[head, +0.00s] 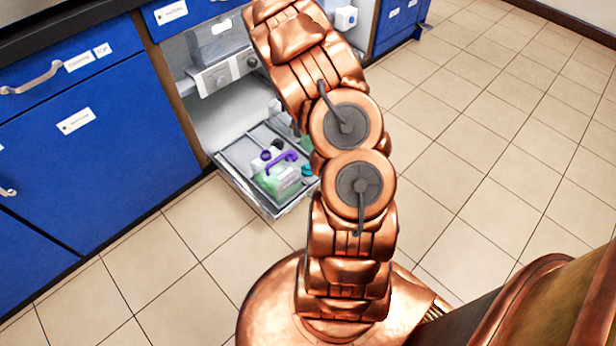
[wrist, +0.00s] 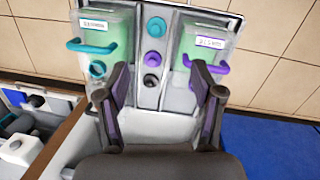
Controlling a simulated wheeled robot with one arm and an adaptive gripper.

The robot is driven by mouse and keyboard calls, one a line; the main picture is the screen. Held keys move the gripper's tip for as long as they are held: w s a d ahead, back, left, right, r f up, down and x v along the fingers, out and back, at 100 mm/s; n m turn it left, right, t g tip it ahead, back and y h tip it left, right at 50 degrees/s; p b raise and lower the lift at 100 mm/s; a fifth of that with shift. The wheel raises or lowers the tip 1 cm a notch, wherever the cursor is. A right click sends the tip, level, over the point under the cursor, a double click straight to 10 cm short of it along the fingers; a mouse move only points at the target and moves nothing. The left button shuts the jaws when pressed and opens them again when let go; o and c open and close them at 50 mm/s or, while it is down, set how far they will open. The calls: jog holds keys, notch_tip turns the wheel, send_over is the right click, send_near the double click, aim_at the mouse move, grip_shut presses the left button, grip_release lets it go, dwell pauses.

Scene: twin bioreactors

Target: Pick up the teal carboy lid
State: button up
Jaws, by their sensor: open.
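In the wrist view a round teal lid (wrist: 156,27) lies between two green carboys, on the far part of the tray. The carboy with a teal handle (wrist: 91,46) is at left, with another round teal piece (wrist: 97,68) at its near end. The carboy with a purple handle (wrist: 208,68) is at right; it also shows in the head view (head: 278,180). My gripper (wrist: 160,70) is open and empty, its fingers apart on either side of the tray's middle strip. The teal lid is beyond the fingertips. In the head view my arm hides the gripper.
Two dark round pieces (wrist: 152,58) (wrist: 150,81) lie in line with the teal lid, nearer the gripper. The pulled-out tray (head: 236,180) juts from the cabinet over open tiled floor. White equipment (head: 223,73) stands above it. Blue cabinet fronts (head: 100,150) are at left.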

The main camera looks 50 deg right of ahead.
jog(key=n+t+y+b, duration=0.1)
jog(key=n+b, duration=0.1)
jog(key=b, duration=0.4)
send_over(308, 166)
jog(key=f, duration=1.9)
jog(key=shift+a+f, duration=0.2)
jog(key=shift+f, duration=0.05)
jog(key=shift+d+f+b, duration=0.15)
jog(key=shift+f+b, duration=2.35)
jog(key=shift+f, duration=1.85)
jog(key=shift+r, duration=0.1)
jog(key=shift+c, duration=0.3)
jog(key=c, duration=0.5)
